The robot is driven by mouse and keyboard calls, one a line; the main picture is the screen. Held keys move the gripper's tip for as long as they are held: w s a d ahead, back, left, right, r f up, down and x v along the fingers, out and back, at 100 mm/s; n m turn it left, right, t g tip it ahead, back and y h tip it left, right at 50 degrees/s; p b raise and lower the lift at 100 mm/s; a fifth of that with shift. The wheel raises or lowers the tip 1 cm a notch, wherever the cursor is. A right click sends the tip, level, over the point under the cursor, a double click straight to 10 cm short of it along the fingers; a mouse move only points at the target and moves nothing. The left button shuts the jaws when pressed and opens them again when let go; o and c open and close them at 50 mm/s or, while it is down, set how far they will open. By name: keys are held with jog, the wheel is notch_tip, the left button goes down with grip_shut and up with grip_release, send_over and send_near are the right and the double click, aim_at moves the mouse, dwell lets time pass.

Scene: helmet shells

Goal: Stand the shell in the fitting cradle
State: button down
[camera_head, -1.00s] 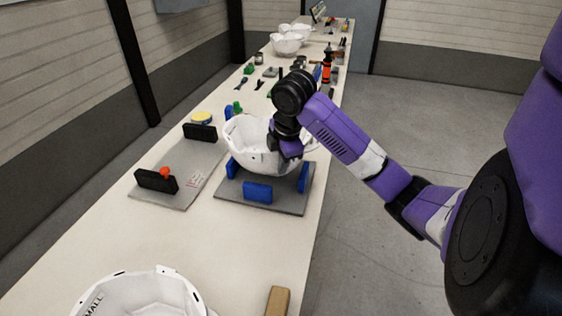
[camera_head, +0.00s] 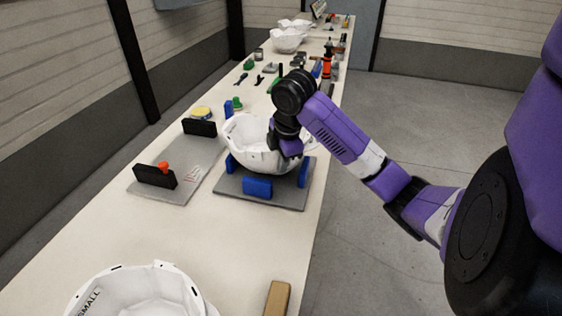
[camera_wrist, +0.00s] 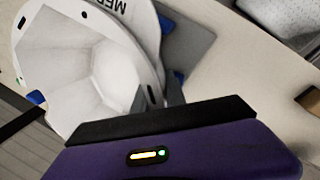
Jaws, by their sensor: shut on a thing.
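A white helmet shell (camera_head: 247,146), open side up, sits among the blue posts of the fitting cradle (camera_head: 257,188), which has a grey base plate. It looks about level; whether it rests fully on the base is hidden. My gripper (camera_head: 291,148) is at the shell's right rim, shut on that rim. In the wrist view the shell (camera_wrist: 88,70) shows its hollow inside and dark lettering beginning "MED" on its rim.
A grey plate with two black blocks (camera_head: 155,177) and a red knob lies left of the cradle. Another white shell marked "SMALL" (camera_head: 140,290) and a tan block (camera_head: 278,299) are at the near end. More shells (camera_head: 288,40) and several tools are farther along the bench.

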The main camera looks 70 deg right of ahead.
jog(key=shift+f+b, duration=0.6)
jog(key=shift+f, duration=0.2)
jog(key=c, duration=1.3)
grip_release()
jog(key=shift+p+v, duration=1.1)
jog(key=shift+v, duration=2.8)
